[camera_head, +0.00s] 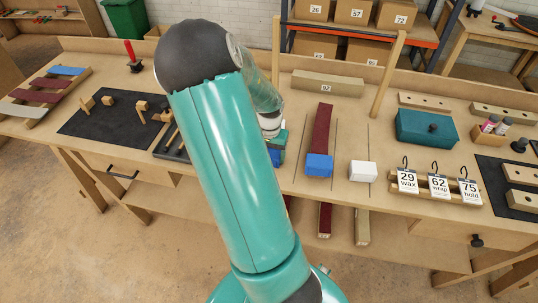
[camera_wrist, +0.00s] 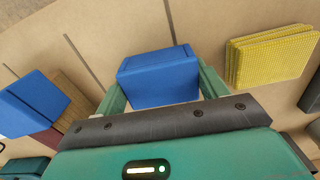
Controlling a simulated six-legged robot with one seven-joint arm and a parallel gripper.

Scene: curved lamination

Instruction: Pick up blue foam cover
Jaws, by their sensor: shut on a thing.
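In the wrist view a blue foam cover (camera_wrist: 158,77) sits between the two green fingers of my gripper (camera_wrist: 160,85). The fingers are shut on its two sides. A second blue block (camera_wrist: 32,103) lies to the left, beside a dark red strip and a brown piece. In the head view that second block (camera_head: 319,165) covers the near end of the dark red strip (camera_head: 321,127). My gripper (camera_head: 277,148) is just left of it, mostly hidden behind my arm, with a bit of the held blue cover showing. I cannot tell whether the held cover touches the bench.
A white block (camera_head: 362,171) lies right of the strip. Number cards on hooks (camera_head: 438,186) and a teal box (camera_head: 427,128) stand farther right. A yellow stack (camera_wrist: 271,57) is close to the right finger. Upright posts (camera_head: 387,77) rise at the back of the bench.

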